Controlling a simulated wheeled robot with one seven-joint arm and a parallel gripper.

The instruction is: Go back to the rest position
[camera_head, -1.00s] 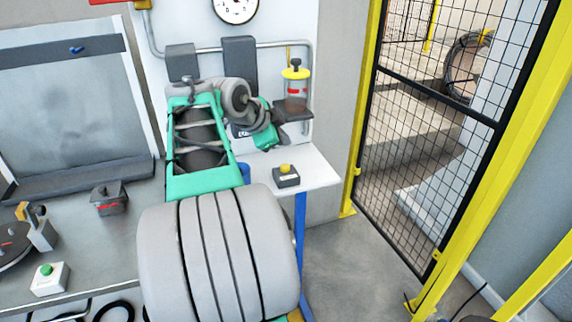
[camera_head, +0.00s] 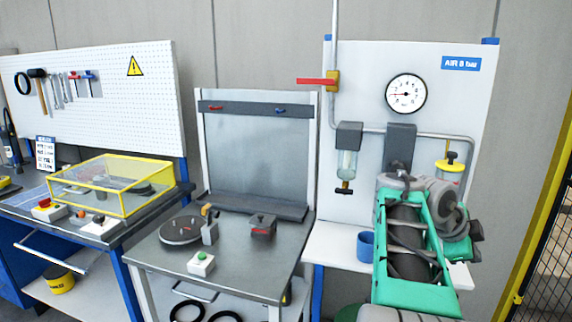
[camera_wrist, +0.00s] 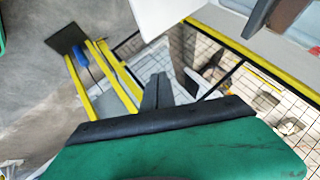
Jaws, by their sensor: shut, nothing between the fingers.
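My gripper (camera_wrist: 157,92) shows in the wrist view, in the middle just above my green housing. Its dark fingers are together with nothing between them. It hangs in free air, with the floor and a yellow-framed fence beyond it. In the head view my green and grey arm is folded at the lower right, in front of the white air panel (camera_head: 350,70). The fingers cannot be made out in that view.
The white side table (camera_head: 335,245) with a blue cup (camera_head: 366,246) stands close left of my arm. A grey bench (camera_head: 240,275) carries a turntable (camera_head: 180,231) and a green-button box (camera_head: 201,264). A yellow-framed guard (camera_head: 115,185) is farther left. The mesh fence (camera_head: 548,270) is at right.

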